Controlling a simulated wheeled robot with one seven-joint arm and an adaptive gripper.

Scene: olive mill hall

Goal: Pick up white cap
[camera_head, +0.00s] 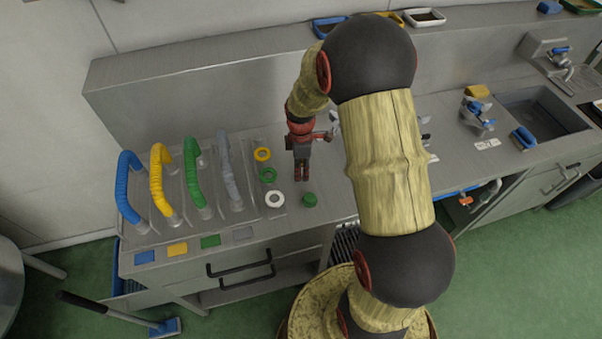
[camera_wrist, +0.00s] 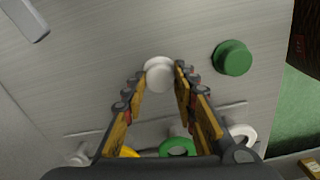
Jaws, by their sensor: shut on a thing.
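The white cap (camera_wrist: 158,73) is round and sits between my fingertips in the wrist view. My gripper (camera_wrist: 160,76) is shut on it, with a finger against each side. In the head view my gripper (camera_head: 302,178) points down over the steel counter, right of the coloured rings; the white cap cannot be made out there. Whether the cap touches the counter or is raised is hard to tell. A green cap (camera_wrist: 233,58) stands to the right in the wrist view, apart from my fingers; it also shows in the head view (camera_head: 309,199).
Yellow (camera_head: 262,154), green (camera_head: 268,175) and white (camera_head: 275,199) rings lie left of my gripper. Blue (camera_head: 128,186), yellow (camera_head: 158,180), green (camera_head: 192,172) and grey (camera_head: 228,172) hoses stand farther left. A sink (camera_head: 540,115) is at the right. A raised steel ledge (camera_head: 200,85) runs behind.

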